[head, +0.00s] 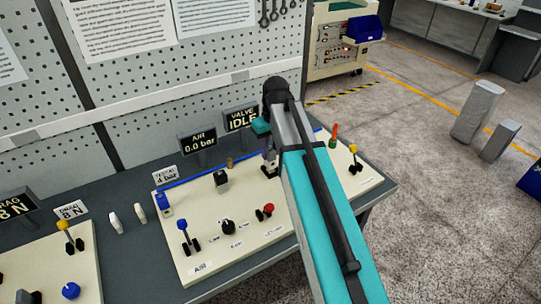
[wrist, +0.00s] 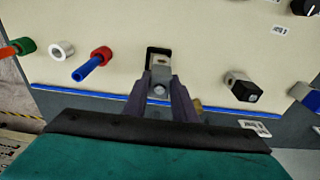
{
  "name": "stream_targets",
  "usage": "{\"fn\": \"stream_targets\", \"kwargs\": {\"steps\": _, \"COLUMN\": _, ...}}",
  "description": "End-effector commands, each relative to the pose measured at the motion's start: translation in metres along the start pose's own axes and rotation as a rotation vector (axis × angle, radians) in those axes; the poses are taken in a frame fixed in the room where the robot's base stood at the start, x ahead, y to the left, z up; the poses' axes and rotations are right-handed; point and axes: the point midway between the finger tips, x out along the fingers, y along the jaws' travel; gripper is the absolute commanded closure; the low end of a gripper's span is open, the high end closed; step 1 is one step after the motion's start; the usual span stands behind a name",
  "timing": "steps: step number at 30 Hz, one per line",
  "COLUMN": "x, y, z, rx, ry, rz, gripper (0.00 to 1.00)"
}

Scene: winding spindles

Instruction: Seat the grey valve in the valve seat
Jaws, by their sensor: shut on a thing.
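My gripper (wrist: 160,84) is shut on a small grey block, which I take to be the grey valve (wrist: 161,75); a round end faces the wrist camera. The valve is over the near edge of a black rectangular frame with a pale inside, apparently the valve seat (wrist: 151,54), on the cream panel. I cannot tell whether valve and seat touch. In the head view my gripper (head: 270,164) is over the panel's back part, and my arm hides much of the seat area.
A black block with a grey top (wrist: 241,87) stands to the right on the panel (head: 205,245). To the left in the wrist view are a blue peg in a red ring (wrist: 91,65), a white ring (wrist: 62,50) and a green ring (wrist: 23,46). A "VALVE IDLE" display (head: 241,118) stands behind.

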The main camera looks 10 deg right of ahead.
Motion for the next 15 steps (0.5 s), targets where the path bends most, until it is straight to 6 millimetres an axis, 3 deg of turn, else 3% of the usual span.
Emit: {"fn": "stream_targets", "kwargs": {"steps": 15, "x": 0.031, "y": 0.005, "z": 0.002, "rx": 0.002, "ry": 0.000, "rz": 0.000, "gripper": 1.00}}
